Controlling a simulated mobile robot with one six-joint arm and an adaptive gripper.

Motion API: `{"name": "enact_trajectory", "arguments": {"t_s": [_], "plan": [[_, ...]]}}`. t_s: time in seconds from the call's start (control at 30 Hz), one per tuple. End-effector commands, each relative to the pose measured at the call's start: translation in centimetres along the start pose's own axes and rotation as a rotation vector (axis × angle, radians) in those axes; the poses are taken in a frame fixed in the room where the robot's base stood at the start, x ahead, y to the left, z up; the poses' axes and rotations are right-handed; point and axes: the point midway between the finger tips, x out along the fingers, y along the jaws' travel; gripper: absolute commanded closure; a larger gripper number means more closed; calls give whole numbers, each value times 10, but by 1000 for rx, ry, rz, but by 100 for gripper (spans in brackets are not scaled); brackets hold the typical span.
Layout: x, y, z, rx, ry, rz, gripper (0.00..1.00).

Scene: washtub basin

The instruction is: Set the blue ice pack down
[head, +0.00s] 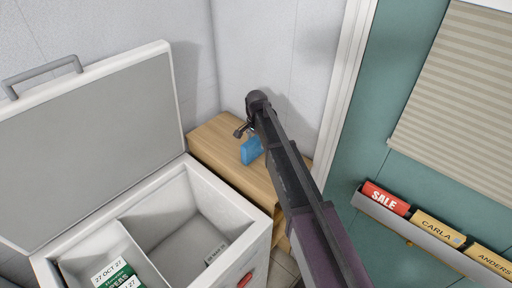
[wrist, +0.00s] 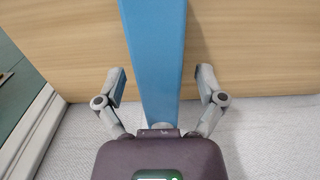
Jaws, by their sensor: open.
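The blue ice pack (head: 251,151) is at the wooden top (head: 213,140) beside the freezer chest, and appears to stand upright on it. In the wrist view the ice pack (wrist: 153,45) runs from the top edge down toward my palm. My gripper (wrist: 161,84) is open, with one finger on each side of the pack and a clear gap to both. In the head view my gripper (head: 243,128) is at the far end of the wooden top, close to the wall. My arm hides part of the top there.
The white chest (head: 226,205) has its lid (head: 95,145) raised. Inside are a divider and a green-and-white labelled packet (head: 115,275). A rack (head: 430,238) with red and tan cards is on the green wall at right. The wooden top's left part is bare.

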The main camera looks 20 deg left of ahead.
Motion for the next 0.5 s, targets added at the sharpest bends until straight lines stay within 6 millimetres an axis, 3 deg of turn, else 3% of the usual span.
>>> {"name": "enact_trajectory", "arguments": {"t_s": [0.13, 0.17, 0.43, 0.5], "plan": [[0, 0, 0, 0, 0, 0, 11], [0, 0, 0, 0, 0, 0, 17], [0, 0, 0, -1, 0, 0, 98], [0, 0, 0, -1, 0, 0, 100]]}}
